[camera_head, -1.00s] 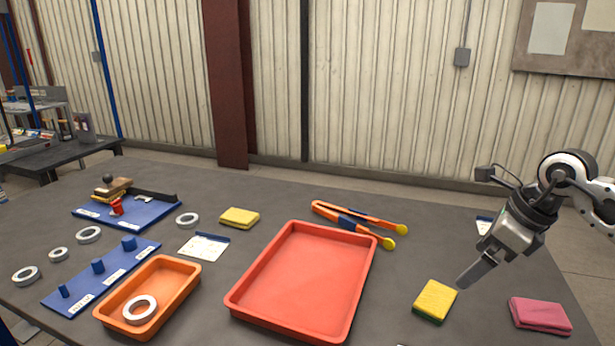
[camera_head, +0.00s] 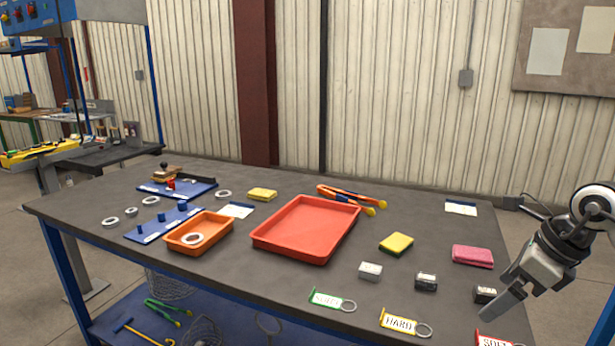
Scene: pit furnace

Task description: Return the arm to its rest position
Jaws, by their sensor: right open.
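My right gripper (camera_head: 503,303) is at the right edge of the view, pointing down and left, open and with nothing seen in it. It hangs at the right end of the dark workbench (camera_head: 330,283), close to a small dark block (camera_head: 484,295) and a red "SOFT" tag (camera_head: 495,341). I cannot tell how far above the bench it is. My left arm and gripper are out of view.
A red tray (camera_head: 305,232) stands mid-bench, with an orange tray (camera_head: 190,242) holding a ring on its left. Tongs (camera_head: 345,196), a yellow sponge (camera_head: 397,244), a pink cloth (camera_head: 472,256), a green tag (camera_head: 330,300) and a yellow tag (camera_head: 400,322) lie around.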

